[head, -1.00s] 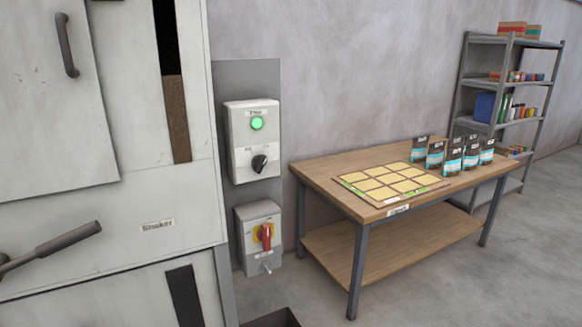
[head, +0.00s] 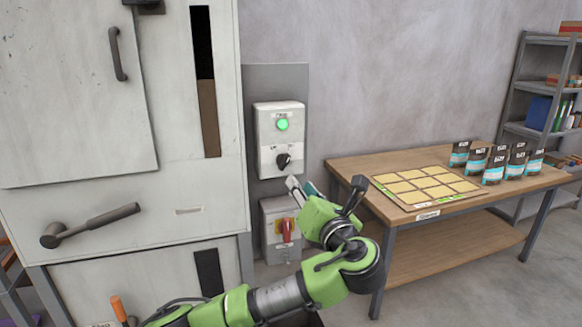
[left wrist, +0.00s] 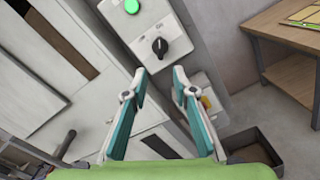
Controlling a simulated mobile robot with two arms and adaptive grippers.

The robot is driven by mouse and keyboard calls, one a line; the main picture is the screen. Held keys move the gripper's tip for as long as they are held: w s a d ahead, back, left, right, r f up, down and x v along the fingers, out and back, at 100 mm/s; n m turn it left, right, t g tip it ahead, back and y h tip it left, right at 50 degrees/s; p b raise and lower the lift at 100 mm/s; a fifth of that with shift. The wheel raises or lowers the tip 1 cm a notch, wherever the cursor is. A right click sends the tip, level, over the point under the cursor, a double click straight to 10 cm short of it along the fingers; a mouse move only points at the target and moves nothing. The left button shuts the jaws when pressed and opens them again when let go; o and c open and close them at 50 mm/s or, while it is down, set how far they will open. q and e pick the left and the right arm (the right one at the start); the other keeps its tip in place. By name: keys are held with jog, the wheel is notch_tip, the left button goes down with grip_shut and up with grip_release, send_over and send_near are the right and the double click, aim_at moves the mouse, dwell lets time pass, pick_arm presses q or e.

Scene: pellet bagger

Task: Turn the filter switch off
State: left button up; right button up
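The upper grey control box (head: 280,140) is on a panel beside the white machine. It has a lit green lamp (head: 282,125) and, below it, a black rotary switch (head: 283,160). In the left wrist view the black switch (left wrist: 160,46) is ahead of the fingertips, with the lamp (left wrist: 132,6) above it. My left gripper (head: 301,186) is just below and right of the switch, apart from it. In the left wrist view its two teal-padded fingers (left wrist: 159,78) are spread with nothing between them. The box labels are too small to read. My right gripper is not in view.
A lower box with a red and yellow rotary switch (head: 286,230) hangs directly below, close to my left gripper. A wooden table (head: 345,168) with a gridded board and several dark pouches stands right. A dark open bin (left wrist: 250,148) is on the floor.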

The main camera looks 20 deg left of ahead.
aim_at(285, 165)
pick_arm(q)
jog(key=p+x, duration=0.2)
jog(key=x, duration=0.9)
jog(key=shift+w+a, duration=0.2)
jog(key=shift+w, duration=0.05)
jog(key=shift+c, duration=0.4)
grip_shut()
